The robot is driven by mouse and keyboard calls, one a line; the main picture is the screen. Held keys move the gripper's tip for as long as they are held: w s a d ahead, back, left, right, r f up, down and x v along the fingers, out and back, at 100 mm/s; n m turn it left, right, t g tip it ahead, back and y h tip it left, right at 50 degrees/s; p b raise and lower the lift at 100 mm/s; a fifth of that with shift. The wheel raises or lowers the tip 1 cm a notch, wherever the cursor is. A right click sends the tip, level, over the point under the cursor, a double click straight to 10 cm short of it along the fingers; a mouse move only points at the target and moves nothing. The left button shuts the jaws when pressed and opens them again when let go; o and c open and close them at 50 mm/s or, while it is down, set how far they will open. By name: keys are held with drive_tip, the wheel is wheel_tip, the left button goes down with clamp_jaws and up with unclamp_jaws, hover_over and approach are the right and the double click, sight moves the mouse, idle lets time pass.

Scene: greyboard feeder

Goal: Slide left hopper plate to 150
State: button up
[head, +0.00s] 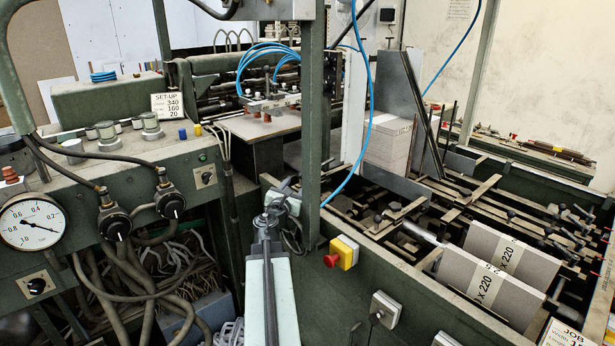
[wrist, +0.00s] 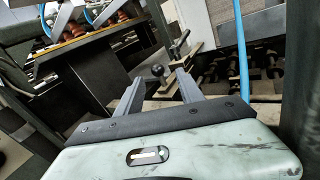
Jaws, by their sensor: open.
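The hopper holds a pale stack of greyboard (head: 388,148). An upright light plate (head: 353,105) stands at its left, and a darker grey plate (head: 398,85) rises behind it. I cannot tell for sure which is the left hopper plate. My gripper (head: 275,203) is in front of the hopper, at the frame post. In the wrist view, its two grey fingers (wrist: 160,83) are apart with nothing held. A black ball knob (wrist: 158,70) shows beyond and between the fingertips, with a clamp handle (wrist: 180,46) behind it. No scale reading is legible.
A green post (head: 312,120) and a blue hose (head: 366,110) stand close to my gripper. A red stop button (head: 331,260) is on the front panel. Two banded board packs (head: 492,282) lie at right. A set-up card (head: 174,105) and a cut-off job card (head: 565,335) show.

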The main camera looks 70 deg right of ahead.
sight(300, 177)
drive_tip(key=d, duration=0.5)
drive_tip(key=w+d, duration=0.1)
drive_tip(key=d, duration=0.1)
drive_tip(key=shift+d, duration=0.2)
clamp_jaws()
idle(1.1)
